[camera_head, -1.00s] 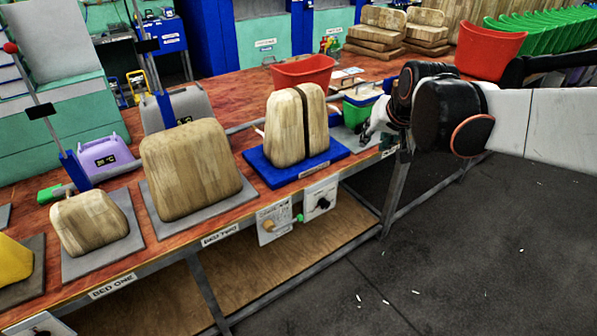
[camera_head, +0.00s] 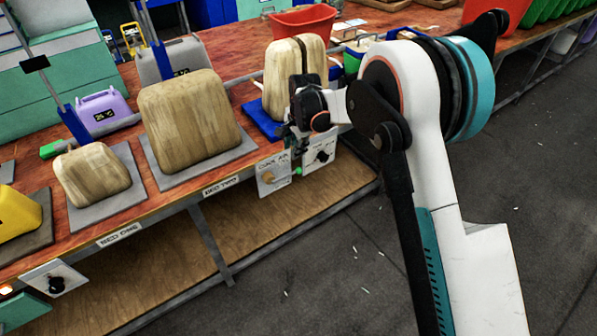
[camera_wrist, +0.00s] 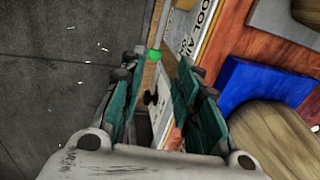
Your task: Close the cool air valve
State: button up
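The cool air valve is on a white panel lettered COOL AIR (camera_head: 266,186) on the bench's front edge. It has a tan round hub (camera_head: 269,177) and a lever ending in a green tip (camera_head: 298,171). In the wrist view the green tip (camera_wrist: 154,56) and part of the grey lever (camera_wrist: 162,28) show beyond the fingers; the hub is out of sight. My gripper (camera_head: 296,150) is just above the panel. In the wrist view my gripper (camera_wrist: 155,72) is open and empty, its fingers on both sides of the line to the green tip. I cannot tell contact.
A second white panel with a black knob (camera_head: 322,156) is right beside the valve; the knob (camera_wrist: 150,98) shows between the fingers. A blue plate (camera_wrist: 262,82) with wooden blocks (camera_head: 283,70) stands above on the bench. Open floor (camera_head: 340,260) lies in front.

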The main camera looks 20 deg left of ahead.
aim_at(291, 174)
jog(key=b+x, duration=0.2)
jog(key=x, duration=0.5)
jog(key=b+x, duration=0.2)
jog(key=x, duration=0.5)
jog(key=shift+s+f, duration=0.2)
grip_shut()
